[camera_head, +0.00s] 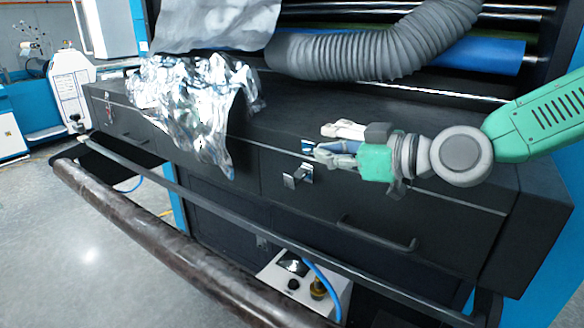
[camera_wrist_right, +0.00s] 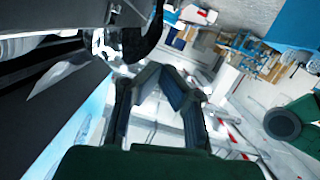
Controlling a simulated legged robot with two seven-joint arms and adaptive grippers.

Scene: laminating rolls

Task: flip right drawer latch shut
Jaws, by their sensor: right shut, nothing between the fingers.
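The right drawer (camera_head: 390,213) is a dark front with a bar handle (camera_head: 378,236), and it looks closed. Its silver latch (camera_head: 298,176) is at the drawer's upper left, with a part jutting out from the front. The fingers also show in the wrist view (camera_wrist_right: 163,78). Whether they touch the latch cannot be told. My left gripper is out of view.
Crumpled silver foil (camera_head: 195,95) drapes over the cabinet top and front, left of the latch. A grey ribbed hose (camera_head: 375,50) hangs above. A long roller (camera_head: 150,233) and a rail (camera_head: 330,258) cross in front of the cabinet.

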